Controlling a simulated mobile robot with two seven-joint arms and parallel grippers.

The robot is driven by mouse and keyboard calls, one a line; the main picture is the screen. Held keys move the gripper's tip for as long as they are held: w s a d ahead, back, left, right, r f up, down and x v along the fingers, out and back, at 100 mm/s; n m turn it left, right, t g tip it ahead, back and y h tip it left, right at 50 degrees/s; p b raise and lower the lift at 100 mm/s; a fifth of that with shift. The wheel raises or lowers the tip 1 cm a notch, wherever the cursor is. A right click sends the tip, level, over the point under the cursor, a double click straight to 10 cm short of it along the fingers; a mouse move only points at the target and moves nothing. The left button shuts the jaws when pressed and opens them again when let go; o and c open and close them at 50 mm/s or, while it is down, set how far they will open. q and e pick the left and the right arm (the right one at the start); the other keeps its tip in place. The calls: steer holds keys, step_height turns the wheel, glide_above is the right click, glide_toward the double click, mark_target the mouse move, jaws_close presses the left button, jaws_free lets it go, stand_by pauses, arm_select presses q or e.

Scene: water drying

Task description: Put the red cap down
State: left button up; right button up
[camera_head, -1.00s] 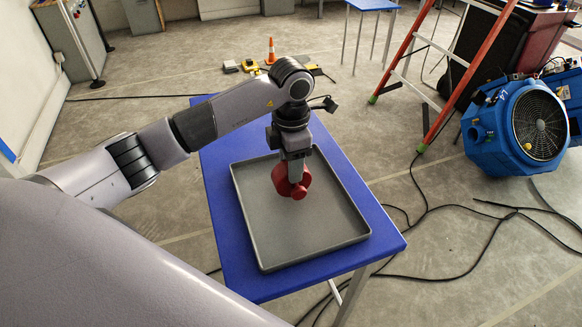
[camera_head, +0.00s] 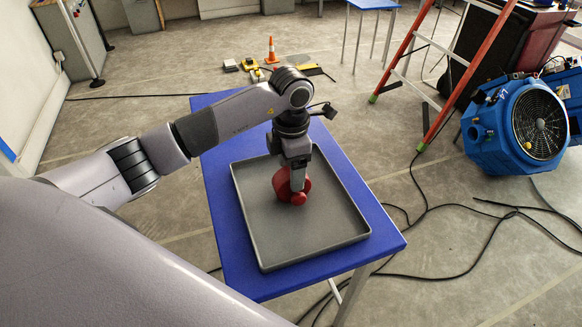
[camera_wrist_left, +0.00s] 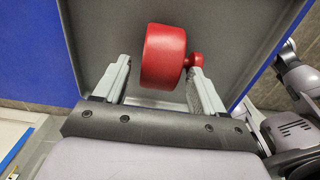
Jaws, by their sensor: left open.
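The red cap (camera_head: 281,187), a rounded piece with a small knob, is at the middle of the grey tray (camera_head: 310,235) in the head view. It looks to be at the tray floor. My left gripper (camera_head: 298,184) points down over it, with a finger in front of part of the cap. In the left wrist view the red cap (camera_wrist_left: 162,55) lies between the spread fingers of my left gripper (camera_wrist_left: 160,68). The left finger stands apart from it; the right finger is close to the knob, and contact there is unclear. My right gripper is not in view.
The tray rests on a blue table (camera_head: 228,248), and its floor around the cap is clear. A red ladder (camera_head: 448,95) and blue fan units (camera_head: 515,130) stand to the right. Black cables (camera_head: 440,205) lie on the floor. An orange cone (camera_head: 271,50) is behind the table.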

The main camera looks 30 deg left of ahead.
arm_select(q)
step_height(320, 180, up, 12)
steer(key=b, duration=0.1)
steer(key=shift+f, duration=0.15)
stand_by(0.6)
